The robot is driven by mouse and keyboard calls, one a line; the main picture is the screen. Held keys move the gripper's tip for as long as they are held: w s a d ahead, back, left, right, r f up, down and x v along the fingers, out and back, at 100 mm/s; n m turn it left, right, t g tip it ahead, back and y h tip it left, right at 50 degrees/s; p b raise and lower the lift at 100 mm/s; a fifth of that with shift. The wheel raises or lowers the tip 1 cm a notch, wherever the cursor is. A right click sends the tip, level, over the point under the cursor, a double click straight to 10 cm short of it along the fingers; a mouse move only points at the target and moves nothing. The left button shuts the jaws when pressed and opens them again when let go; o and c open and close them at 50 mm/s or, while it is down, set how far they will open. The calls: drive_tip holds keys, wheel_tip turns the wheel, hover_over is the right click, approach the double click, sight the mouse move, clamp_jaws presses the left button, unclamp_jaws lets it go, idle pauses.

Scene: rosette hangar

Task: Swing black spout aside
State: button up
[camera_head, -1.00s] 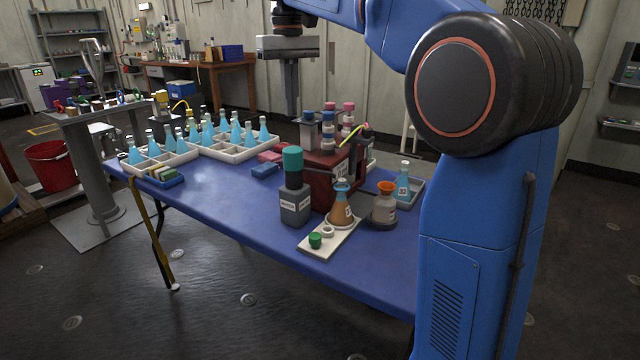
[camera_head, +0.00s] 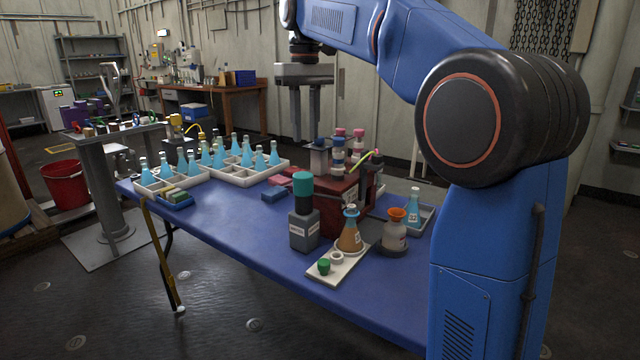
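I cannot make out a black spout for certain in this view. A grey pedestal stand (camera_head: 100,190) on the left carries a row of small coloured fittings and a tall pale curved pipe (camera_head: 112,88); dark parts there are too small to tell apart. My gripper (camera_head: 305,138) points down at the upper middle, above the far side of the blue table (camera_head: 225,225). Its two fingers are apart with a gap between them and nothing held. It appears clear of the bottles.
A dark red box (camera_head: 340,200) with vials, a teal-capped bottle (camera_head: 303,215) and an orange flask (camera_head: 350,235) stand on the table. White trays (camera_head: 245,175) hold several blue flasks. A red bucket (camera_head: 65,185) is on the floor. The table's front left is clear.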

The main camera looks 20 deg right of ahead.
drive_tip(key=d+r+n+g+y, duration=0.1)
drive_tip(key=d+r+n+g, duration=0.1)
drive_tip(key=d+n, duration=0.6)
drive_tip(key=shift+n, duration=0.5)
drive_tip(key=x, duration=1.1)
drive_tip(key=a+x, duration=0.1)
drive_tip(key=x, duration=0.5)
drive_tip(key=shift+s, duration=0.15)
clamp_jaws()
idle(0.4)
